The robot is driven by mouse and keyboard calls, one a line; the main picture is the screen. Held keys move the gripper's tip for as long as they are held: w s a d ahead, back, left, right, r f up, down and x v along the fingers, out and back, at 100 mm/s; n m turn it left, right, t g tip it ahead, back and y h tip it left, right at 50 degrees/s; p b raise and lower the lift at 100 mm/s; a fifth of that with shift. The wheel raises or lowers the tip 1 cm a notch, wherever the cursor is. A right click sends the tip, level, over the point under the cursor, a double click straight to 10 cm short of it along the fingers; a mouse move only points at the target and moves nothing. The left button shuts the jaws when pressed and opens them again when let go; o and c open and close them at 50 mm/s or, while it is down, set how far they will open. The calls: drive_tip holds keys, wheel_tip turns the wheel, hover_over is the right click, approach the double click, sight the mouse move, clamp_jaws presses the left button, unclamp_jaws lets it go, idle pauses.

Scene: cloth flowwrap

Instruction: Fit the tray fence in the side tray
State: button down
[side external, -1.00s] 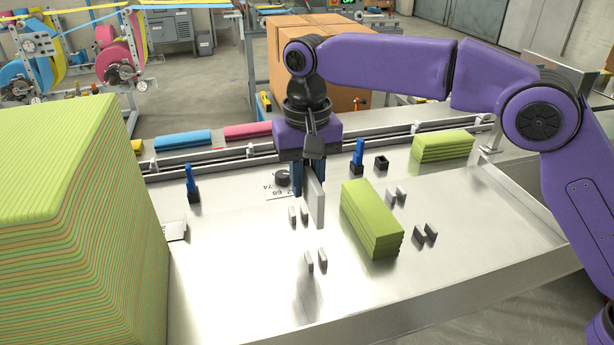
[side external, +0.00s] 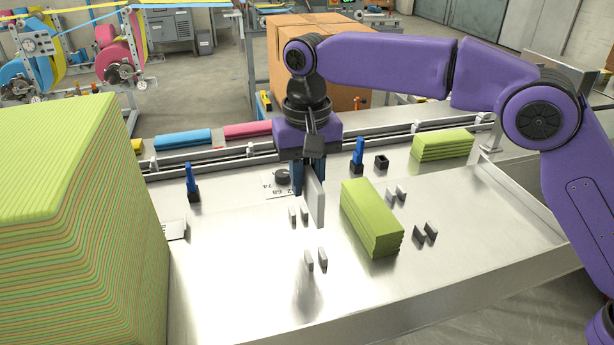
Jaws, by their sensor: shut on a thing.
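The tray fence (side external: 317,202) is a thin grey upright plate. My gripper (side external: 309,178) is shut on its upper part, fingers pointing down. The fence is held over the side tray (side external: 240,270), a shiny metal surface. Small grey upright tabs stand in pairs on the tray: one pair (side external: 298,215) just left of the fence, another pair (side external: 315,259) nearer the camera. I cannot tell whether the fence's lower edge touches the tray.
A stack of green cloths (side external: 371,220) lies just right of the fence, with more tab pairs (side external: 425,233) beyond it. Blue posts (side external: 192,183) stand left and behind. Another green stack (side external: 443,146) is at back right. A tall green pile (side external: 75,215) fills the left.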

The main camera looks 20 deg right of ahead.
drive_tip(key=shift+f, duration=5.05)
drive_tip(key=c, duration=0.9)
unclamp_jaws()
drive_tip(key=shift+o, duration=0.2)
wheel_tip(320, 180, up, 16)
drive_tip(key=shift+f, duration=0.1)
drive_tip(key=shift+r, duration=0.8)
drive_tip(key=shift+s, duration=0.1)
